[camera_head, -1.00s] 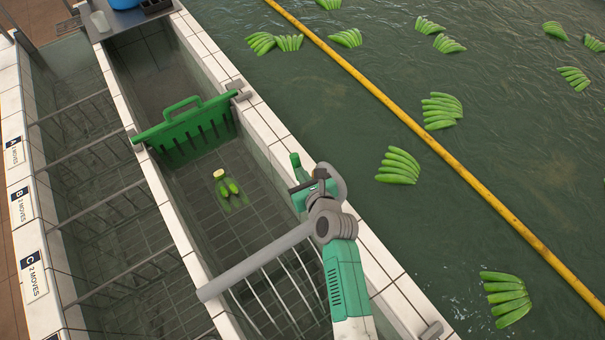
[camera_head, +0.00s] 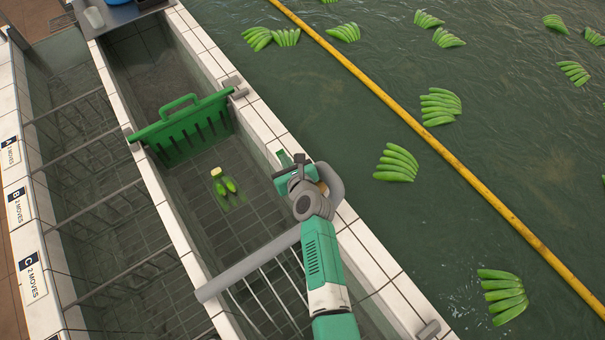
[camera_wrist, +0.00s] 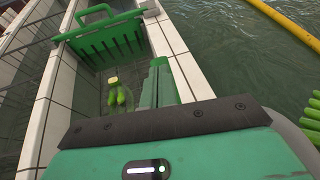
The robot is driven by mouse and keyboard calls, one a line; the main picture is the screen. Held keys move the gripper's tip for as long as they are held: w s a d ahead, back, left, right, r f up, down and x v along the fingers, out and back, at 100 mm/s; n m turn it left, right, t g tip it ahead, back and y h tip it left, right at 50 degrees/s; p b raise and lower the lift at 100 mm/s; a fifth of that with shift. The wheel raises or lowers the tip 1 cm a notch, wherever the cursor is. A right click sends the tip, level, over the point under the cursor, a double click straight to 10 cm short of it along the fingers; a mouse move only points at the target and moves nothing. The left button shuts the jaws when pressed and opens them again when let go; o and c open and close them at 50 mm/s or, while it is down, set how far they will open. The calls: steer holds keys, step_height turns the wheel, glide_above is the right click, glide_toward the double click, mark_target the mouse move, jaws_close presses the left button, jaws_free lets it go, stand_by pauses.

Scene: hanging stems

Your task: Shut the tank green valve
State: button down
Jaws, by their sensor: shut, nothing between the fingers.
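A green slotted gate (camera_head: 184,132) with a loop handle (camera_head: 180,104) spans the narrow tiled channel, its ends at grey brackets on the two walls. It is the only green valve-like part I see; how far down it reaches is unclear. It also shows in the wrist view (camera_wrist: 108,42), ahead and to the left. My gripper (camera_head: 283,158) is shut and empty by the channel's right wall, right of the gate and apart from it. In the wrist view its green fingers (camera_wrist: 160,78) point forward, together.
A small banana cluster (camera_head: 226,186) floats in the channel near the gate. A grey barred rack (camera_head: 250,264) crosses the channel nearer me. Tiled walls edge it. Several banana hands float in the pool right, past a yellow pipe (camera_head: 400,121).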

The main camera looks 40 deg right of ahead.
steer(key=shift+w+f+b, duration=0.75)
steer(key=shift+w+f, duration=0.15)
steer(key=shift+f, duration=0.15)
steer(key=shift+w+d+f+b, duration=0.1)
steer(key=shift+w+f+b, duration=0.25)
steer(key=shift+f+b, duration=0.2)
steer(key=shift+w+f+b, duration=0.3)
steer(key=shift+f+b, duration=0.15)
steer(key=shift+f, duration=0.05)
step_height(320, 180, up, 14)
steer(key=a+p, duration=0.2)
steer(key=p, duration=1)
steer(key=shift+s+a+f, duration=0.2)
steer(key=shift+s+a, duration=0.05)
steer(key=shift+a, duration=0.15)
